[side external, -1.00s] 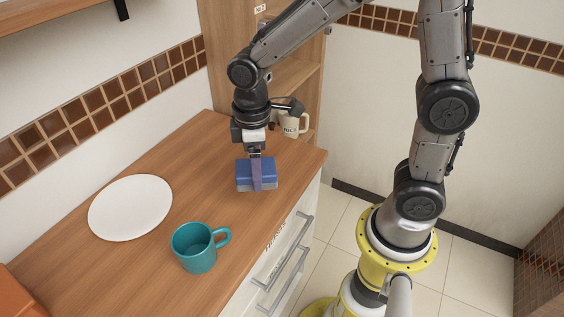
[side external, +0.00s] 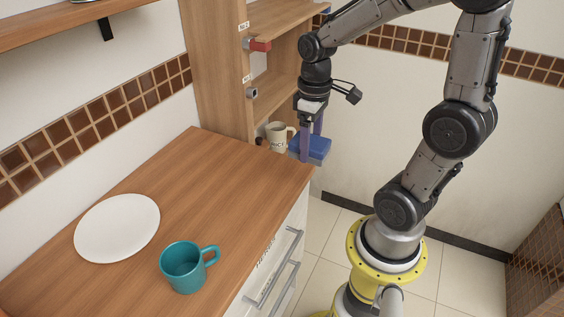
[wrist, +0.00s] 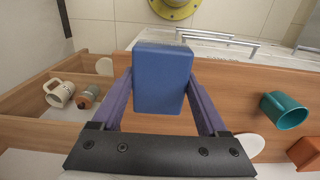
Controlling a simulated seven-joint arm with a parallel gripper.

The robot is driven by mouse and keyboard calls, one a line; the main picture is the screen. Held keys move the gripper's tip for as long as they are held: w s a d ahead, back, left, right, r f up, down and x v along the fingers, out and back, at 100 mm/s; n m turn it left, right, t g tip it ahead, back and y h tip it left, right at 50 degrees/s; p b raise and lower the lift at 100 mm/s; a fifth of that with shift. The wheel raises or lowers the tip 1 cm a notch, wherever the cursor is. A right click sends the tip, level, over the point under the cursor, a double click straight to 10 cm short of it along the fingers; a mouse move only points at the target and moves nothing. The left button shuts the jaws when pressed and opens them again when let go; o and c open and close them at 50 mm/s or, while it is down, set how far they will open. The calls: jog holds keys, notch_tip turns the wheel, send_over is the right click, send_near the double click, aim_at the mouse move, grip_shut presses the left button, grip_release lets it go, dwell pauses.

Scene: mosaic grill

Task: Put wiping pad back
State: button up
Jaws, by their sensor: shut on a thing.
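The wiping pad (side external: 316,147) is a blue block, with a grey layer under it in the earlier side view. My gripper (side external: 312,146) has its purple fingers on either side of the pad and holds it near the far right end of the wooden counter, by the shelf unit. In the wrist view the pad (wrist: 162,80) sits between the two fingers. The pad's underside is hidden. The wooden shelf unit (side external: 215,85) stands at the counter's far end, with open compartments.
A cream mug (side external: 277,136) stands in a lower shelf compartment, with a small bottle (wrist: 88,97) beside it. A white plate (side external: 117,228) and teal mug (side external: 184,268) rest on the counter. Drawer handles (side external: 272,270) protrude in front.

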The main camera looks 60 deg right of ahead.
jog(key=w+d+f, duration=0.2)
jog(key=w+f, duration=0.1)
jog(key=w, duration=0.2)
send_over(282, 171)
jog(key=f, duration=0.4)
jog(key=shift+s+a+f, duration=0.1)
jog(key=shift+s+f, duration=0.15)
jog(key=shift+f, duration=0.05)
jog(key=shift+w+f, duration=0.15)
jog(key=shift+f, duration=0.75)
jog(key=shift+w+f, duration=0.1)
jog(key=shift+f, duration=0.8)
jog(key=o, duration=1.1)
jog(key=shift+f, duration=0.15)
notch_tip(282, 171, up, 11)
jog(key=s+a+r+t, duration=0.2)
jog(key=s+a, duration=0.2)
jog(key=s, duration=0.1)
jog(key=s+a+r+t, duration=0.1)
jog(key=s+a+r, duration=0.2)
jog(key=s+a, duration=0.1)
jog(key=s+a+r+t, duration=0.2)
jog(key=s+a+r, duration=0.1)
jog(key=s, duration=0.3)
jog(key=shift+s+a+r+t, duration=0.15)
jog(key=shift+a+t, duration=0.15)
jog(key=shift+a, duration=0.55)
